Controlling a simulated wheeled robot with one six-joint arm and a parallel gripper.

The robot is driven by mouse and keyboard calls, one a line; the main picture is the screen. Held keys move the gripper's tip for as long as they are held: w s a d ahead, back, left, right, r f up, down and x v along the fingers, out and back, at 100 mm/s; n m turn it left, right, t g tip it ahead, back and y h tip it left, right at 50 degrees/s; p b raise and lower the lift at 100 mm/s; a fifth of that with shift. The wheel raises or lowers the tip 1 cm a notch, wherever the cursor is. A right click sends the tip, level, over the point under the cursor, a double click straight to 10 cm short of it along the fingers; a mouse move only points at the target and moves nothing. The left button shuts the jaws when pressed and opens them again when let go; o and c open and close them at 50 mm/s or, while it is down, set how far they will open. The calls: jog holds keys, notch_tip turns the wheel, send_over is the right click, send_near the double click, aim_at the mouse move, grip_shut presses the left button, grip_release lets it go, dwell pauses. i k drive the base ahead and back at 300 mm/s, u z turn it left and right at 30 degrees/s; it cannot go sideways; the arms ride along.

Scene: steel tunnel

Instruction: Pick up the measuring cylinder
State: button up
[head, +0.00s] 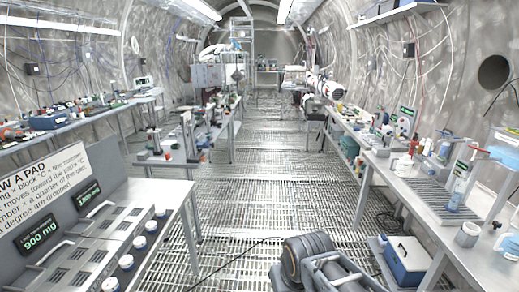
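No measuring cylinder can be made out for certain in the head view. A small, clear bluish upright vessel (456,195) stands on a grey ribbed tray (440,203) on the right bench; it could be a cylinder or a bottle, and it is too small to tell. My folded arm shows at the bottom centre as dark rounded joints and grey links. My gripper cannot be seen in this view, so its fingers and anything in them are hidden.
The right bench (425,225) also carries a white cup (467,234) and several bottles. A blue and white cooler box (407,259) stands on the floor beside it. A left bench holds a panel reading 900 mg (40,236). The grated aisle (265,190) between is clear apart from a cable.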

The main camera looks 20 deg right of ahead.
aim_at(465, 177)
jog(key=z, duration=0.3)
jog(key=i, duration=2.2)
jog(key=z, duration=1.2)
jog(key=i, duration=1.1)
jog(key=z, duration=1.75)
jog(key=i, duration=0.7)
jog(key=z, duration=0.55)
